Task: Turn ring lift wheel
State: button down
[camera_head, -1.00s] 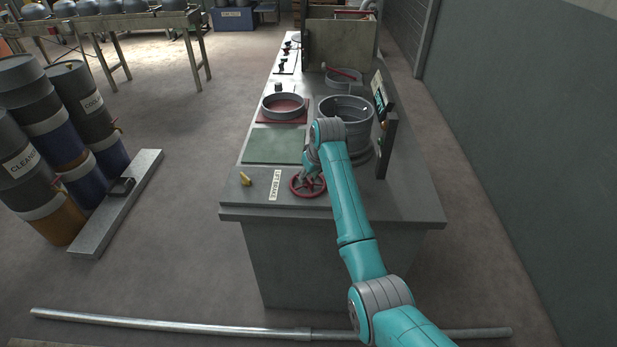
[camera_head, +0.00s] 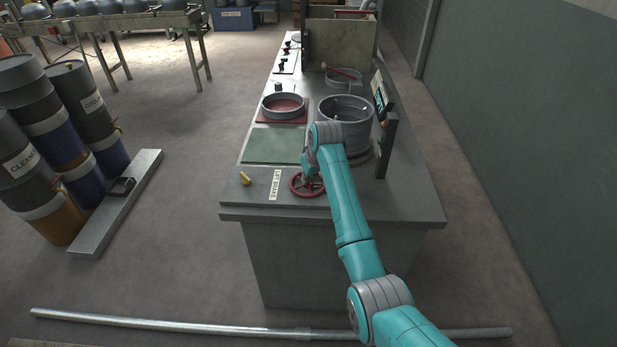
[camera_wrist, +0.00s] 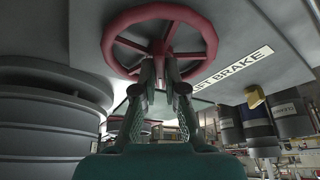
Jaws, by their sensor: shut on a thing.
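The red handwheel (camera_head: 295,187) lies on the grey bench top near its front edge, beside a label reading LIFT BRAKE (camera_head: 275,185). My gripper (camera_head: 312,183) is over the wheel, partly hidden by my arm. In the wrist view the red wheel (camera_wrist: 204,28) fills the top, and my gripper's fingers (camera_wrist: 160,68) are together at its hub and spokes. The fingers are shut on the wheel; the exact contact is hard to make out. A grey ring-shaped cylinder (camera_head: 345,112) stands on the bench behind the wheel; it looms at the left of the wrist view (camera_wrist: 45,110).
A yellow lever (camera_head: 245,178) sits left of the label. A green mat (camera_head: 273,146) and a shallow ring on a red pad (camera_head: 283,104) lie farther back. A dark upright panel (camera_head: 387,145) stands right of the cylinder. Drums (camera_head: 85,110) and a metal pipe (camera_head: 180,323) are on the floor.

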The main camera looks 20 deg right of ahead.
jog(key=m+h, duration=0.1)
jog(key=m, duration=0.2)
jog(key=m+h, duration=0.1)
jog(key=m, duration=0.2)
jog(key=shift+a+m+h, duration=0.2)
jog(key=shift+m+h, duration=0.1)
jog(key=shift+m, duration=0.1)
jog(key=m, duration=0.2)
jog(key=m+h, duration=0.1)
jog(key=m, duration=0.1)
jog(key=shift+w+g+h, duration=0.1)
jog(key=shift+g+h, duration=0.2)
jog(key=shift+m+g+h, duration=0.3)
jog(key=shift+m+g, duration=0.2)
jog(key=shift+m, duration=1)
jog(key=c, duration=1.2)
grip_release()
jog(key=shift+c, duration=0.2)
